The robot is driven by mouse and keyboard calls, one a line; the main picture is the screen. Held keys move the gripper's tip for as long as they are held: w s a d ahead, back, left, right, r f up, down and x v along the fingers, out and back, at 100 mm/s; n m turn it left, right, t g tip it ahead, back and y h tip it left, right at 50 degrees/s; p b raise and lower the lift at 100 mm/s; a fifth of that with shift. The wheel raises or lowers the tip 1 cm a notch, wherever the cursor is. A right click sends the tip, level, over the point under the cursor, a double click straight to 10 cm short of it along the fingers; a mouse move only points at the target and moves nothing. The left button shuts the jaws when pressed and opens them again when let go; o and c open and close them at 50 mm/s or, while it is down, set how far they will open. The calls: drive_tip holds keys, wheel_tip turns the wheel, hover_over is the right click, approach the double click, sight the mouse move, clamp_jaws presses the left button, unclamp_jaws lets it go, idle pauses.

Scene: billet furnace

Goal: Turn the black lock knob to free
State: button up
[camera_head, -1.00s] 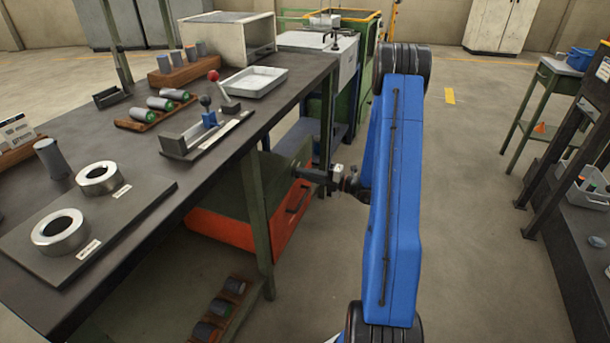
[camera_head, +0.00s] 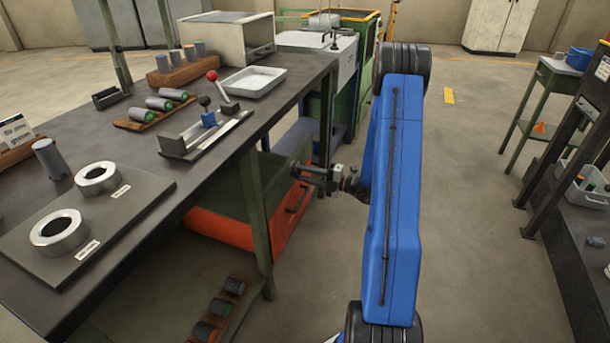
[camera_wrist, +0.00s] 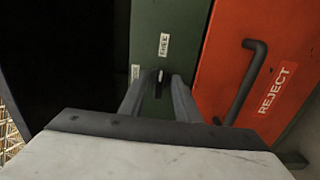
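The black lock knob (camera_wrist: 158,88) is on the green panel (camera_wrist: 182,25) in the wrist view, with a white mark on it pointing up in the picture, toward the FREE label (camera_wrist: 164,45). A second small label (camera_wrist: 135,72), too small to read, is to the knob's left. My gripper (camera_wrist: 163,78) has one finger on each side of the knob; I cannot tell whether they press on it. In the head view my gripper (camera_head: 301,170) is at the green housing under the bench, its fingers one above the other. The knob is hidden there.
The red REJECT drawer (camera_wrist: 268,60) with its dark handle (camera_wrist: 243,80) is close beside the panel. The dark bench top (camera_head: 120,165) overhangs to the left. A bench leg (camera_head: 258,220) stands nearby. Open floor (camera_head: 480,220) is to the right.

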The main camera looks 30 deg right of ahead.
drive_tip(key=v, duration=1.7)
drive_tip(key=shift+s+d, duration=0.1)
drive_tip(key=shift+d, duration=0.05)
drive_tip(key=s+a+r+n+g, duration=0.3)
drive_tip(key=a+r+n+g, duration=0.15)
drive_tip(key=a+n, duration=0.4)
drive_tip(key=s+a+r+n+g, duration=0.3)
drive_tip(key=a+r+n+g, duration=0.15)
drive_tip(key=a+n, duration=0.35)
drive_tip(key=s+a+r+n+g, duration=0.45)
drive_tip(key=a+n, duration=0.25)
drive_tip(key=a, duration=0.3)
drive_tip(key=s+a+r+n+t+h, duration=0.1)
drive_tip(key=s+r+n+h, duration=0.3)
drive_tip(key=s+n, duration=0.4)
drive_tip(key=s+a+r+n+t+h, duration=0.2)
drive_tip(key=s+r+n+h, duration=0.3)
drive_tip(key=n, duration=1)
drive_tip(key=s+t+h, duration=0.1)
drive_tip(key=s+h, duration=0.1)
drive_tip(key=shift+s+a, duration=0.2)
drive_tip(key=shift+s, duration=0.2)
drive_tip(key=shift+o, duration=0.2)
